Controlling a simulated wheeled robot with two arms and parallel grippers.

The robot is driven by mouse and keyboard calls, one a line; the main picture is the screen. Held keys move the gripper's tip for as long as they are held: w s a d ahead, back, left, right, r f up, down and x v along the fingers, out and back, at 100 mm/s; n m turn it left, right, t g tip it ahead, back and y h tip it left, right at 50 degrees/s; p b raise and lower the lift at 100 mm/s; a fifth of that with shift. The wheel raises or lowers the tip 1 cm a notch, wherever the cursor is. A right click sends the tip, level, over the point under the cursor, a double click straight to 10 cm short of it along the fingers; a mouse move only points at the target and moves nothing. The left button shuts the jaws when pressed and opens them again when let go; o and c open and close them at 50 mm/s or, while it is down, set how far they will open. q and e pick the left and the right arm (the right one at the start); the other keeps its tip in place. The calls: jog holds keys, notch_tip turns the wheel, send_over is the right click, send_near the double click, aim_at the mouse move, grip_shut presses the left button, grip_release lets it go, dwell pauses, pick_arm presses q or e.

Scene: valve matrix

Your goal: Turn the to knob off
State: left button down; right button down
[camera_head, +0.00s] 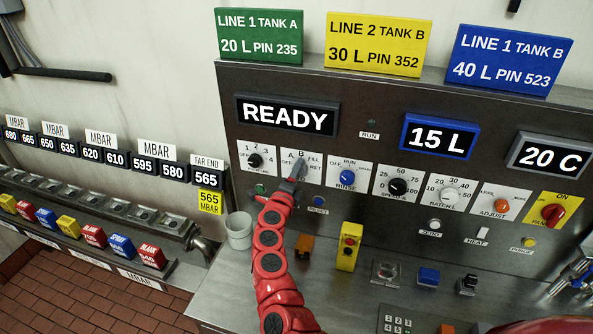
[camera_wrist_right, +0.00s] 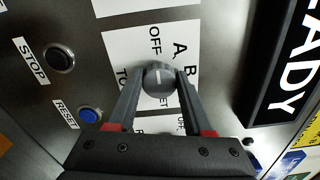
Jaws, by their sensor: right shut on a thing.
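The selector knob (camera_wrist_right: 157,80) is small, round and grey, with a pale mark. It sits on a white plate (camera_wrist_right: 118,45) lettered OFF, A, B, TO and RET. In the right wrist view the pale mark runs roughly up and down, in line with the OFF lettering. I cannot tell which end is the pointer. My right gripper (camera_wrist_right: 160,84) has its two grey fingers on either side of the knob and is shut on it. In the head view my right gripper (camera_head: 297,171) covers the knob on its plate (camera_head: 313,173). My left gripper is not in view.
Left of this plate is another dial (camera_head: 255,160); to the right is a blue knob (camera_head: 347,177). The READY display (camera_head: 287,115) is above. A grey cup (camera_head: 239,232) and a yellow button box (camera_head: 349,247) stand on the counter below.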

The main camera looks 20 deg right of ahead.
jog(key=shift+f, duration=0.1)
jog(key=shift+c, duration=1.5)
grip_release()
jog(key=shift+a, duration=0.1)
jog(key=b+v, duration=0.4)
jog(key=v, duration=1.3)
jog(key=shift+s+a, duration=0.1)
jog(key=shift+s, duration=0.05)
